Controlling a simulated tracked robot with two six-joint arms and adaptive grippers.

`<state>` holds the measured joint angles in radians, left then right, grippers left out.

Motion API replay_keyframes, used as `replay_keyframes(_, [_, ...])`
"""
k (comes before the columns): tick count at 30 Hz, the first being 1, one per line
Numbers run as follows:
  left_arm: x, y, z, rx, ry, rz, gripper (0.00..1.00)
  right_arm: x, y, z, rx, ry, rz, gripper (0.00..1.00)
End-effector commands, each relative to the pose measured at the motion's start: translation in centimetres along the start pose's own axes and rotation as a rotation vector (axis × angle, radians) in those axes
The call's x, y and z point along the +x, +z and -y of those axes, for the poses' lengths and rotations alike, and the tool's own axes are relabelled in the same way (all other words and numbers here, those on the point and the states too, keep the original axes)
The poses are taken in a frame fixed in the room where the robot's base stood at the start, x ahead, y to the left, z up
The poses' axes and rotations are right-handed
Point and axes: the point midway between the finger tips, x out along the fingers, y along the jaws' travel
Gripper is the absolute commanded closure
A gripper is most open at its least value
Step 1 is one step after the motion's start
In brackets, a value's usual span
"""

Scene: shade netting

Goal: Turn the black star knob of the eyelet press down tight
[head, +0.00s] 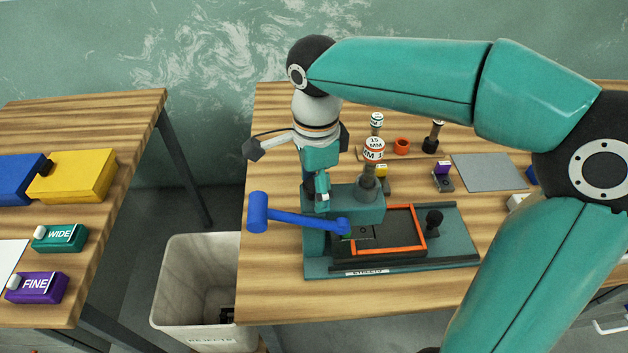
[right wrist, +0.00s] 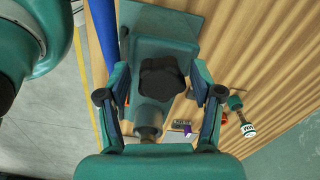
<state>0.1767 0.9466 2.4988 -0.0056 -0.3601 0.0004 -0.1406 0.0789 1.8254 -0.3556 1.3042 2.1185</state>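The teal eyelet press (head: 318,238) stands on the right table, with a blue lever (head: 290,217) reaching left. The black star knob (right wrist: 160,78) shows on top of the press head in the right wrist view. My right gripper (head: 322,192) points down over the press head. In the right wrist view, its fingers (right wrist: 160,92) are apart, one on each side of the knob. A gap shows on both sides. My left gripper is not in view.
An orange-edged frame (head: 425,228) and a small black knob (head: 434,219) are on the press base. A 15 MM labelled piece (head: 374,148) rises beside the press head. Small tools and a grey mat (head: 488,172) lie behind. A white bin (head: 190,290) stands left below.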

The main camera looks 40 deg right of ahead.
Motion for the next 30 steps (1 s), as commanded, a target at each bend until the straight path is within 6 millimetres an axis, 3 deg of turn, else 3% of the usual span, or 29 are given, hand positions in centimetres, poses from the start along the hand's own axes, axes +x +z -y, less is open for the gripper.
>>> replay_keyframes(10, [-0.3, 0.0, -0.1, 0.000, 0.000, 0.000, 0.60, -0.3, -0.1, 0.0, 0.001, -0.001, -0.003, 0.33])
replay_keyframes(21, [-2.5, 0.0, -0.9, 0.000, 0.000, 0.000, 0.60, -2.9, -0.1, 0.0, 0.000, -0.001, -0.003, 0.33])
replay_keyframes(30, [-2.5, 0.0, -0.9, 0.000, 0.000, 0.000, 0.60, -3.0, -0.2, 0.0, 0.000, -0.001, -0.004, 0.33])
